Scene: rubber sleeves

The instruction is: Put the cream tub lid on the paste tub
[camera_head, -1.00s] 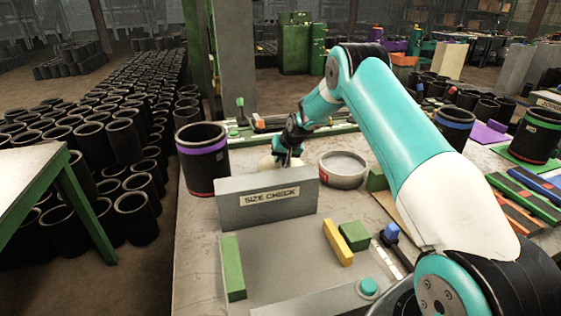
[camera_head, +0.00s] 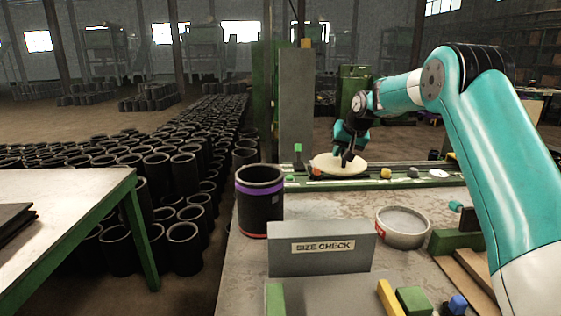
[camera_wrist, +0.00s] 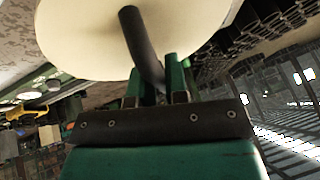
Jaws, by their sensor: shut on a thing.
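The cream tub lid (camera_head: 328,165) is a pale round disc held up in the air above the back of the table. My gripper (camera_head: 347,158) is shut on it, and the lid tilts a little. In the wrist view the lid (camera_wrist: 80,40) fills the top of the picture, with a dark curved handle (camera_wrist: 140,45) running into my gripper (camera_wrist: 158,88). The paste tub (camera_head: 402,227) is a low, round grey tub with a red mark on its side. It stands on the table, to the right of and nearer than the lid. Its top is uncovered, with grey paste inside.
A grey "SIZE CHECK" block (camera_head: 320,262) stands just left of the tub. A tall black sleeve with a purple band (camera_head: 259,212) stands at the table's left edge. Green and yellow blocks (camera_head: 390,298) lie in front. A green rail (camera_head: 405,178) runs along the back.

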